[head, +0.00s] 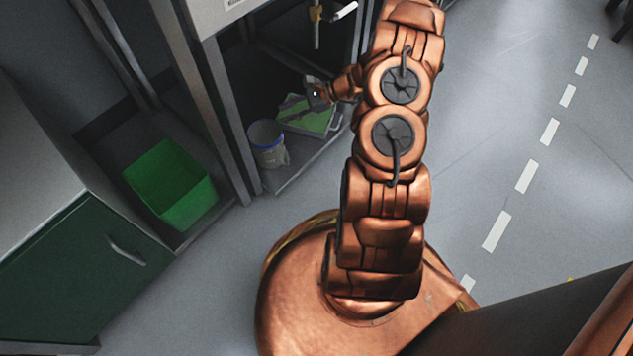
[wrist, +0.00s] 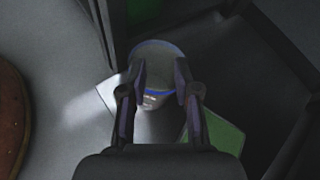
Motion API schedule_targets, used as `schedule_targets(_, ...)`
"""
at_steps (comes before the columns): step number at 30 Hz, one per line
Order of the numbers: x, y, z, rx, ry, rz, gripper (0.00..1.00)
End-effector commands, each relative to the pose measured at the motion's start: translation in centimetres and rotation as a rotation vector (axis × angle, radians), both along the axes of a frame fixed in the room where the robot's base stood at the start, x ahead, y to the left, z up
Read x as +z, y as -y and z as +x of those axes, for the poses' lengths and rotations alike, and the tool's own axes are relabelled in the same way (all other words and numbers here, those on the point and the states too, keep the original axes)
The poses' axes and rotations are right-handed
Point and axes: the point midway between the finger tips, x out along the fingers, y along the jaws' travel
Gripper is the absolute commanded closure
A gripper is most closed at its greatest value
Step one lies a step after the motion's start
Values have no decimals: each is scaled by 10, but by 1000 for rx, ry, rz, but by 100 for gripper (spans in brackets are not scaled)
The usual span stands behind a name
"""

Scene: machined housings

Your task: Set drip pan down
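A shallow tray with a pale rim and green inside, which looks like the drip pan (head: 307,119), lies on the low shelf under the bench in the head view. Part of its green inside shows in the wrist view (wrist: 226,135), below and right of the fingers. My gripper (head: 316,94) is over the tray's far side in the head view. In the wrist view my gripper (wrist: 160,78) has its fingers apart with nothing visible clasped between them. Whether a finger touches the tray cannot be told, as the gripper body hides part of it.
A pale bucket with a blue rim (head: 268,145) stands left of the tray; it shows beyond my fingers in the wrist view (wrist: 156,66). A green bin (head: 172,185) sits left, past a bench leg (head: 228,120). A tap (head: 317,22) hangs above. Open floor lies right.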

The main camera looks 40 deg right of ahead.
Motion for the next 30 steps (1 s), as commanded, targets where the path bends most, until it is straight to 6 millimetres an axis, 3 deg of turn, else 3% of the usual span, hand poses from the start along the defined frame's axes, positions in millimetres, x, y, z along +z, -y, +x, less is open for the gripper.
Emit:
schedule_targets(3, 33, -35, -6, 127, 27, -45, 69)
schedule_targets(12, 96, -107, -43, 427, 86, -164, 69)
schedule_targets(21, 146, -159, -97, 708, 142, -290, 69)
schedule_targets(30, 185, -193, -166, 997, 198, -435, 69)
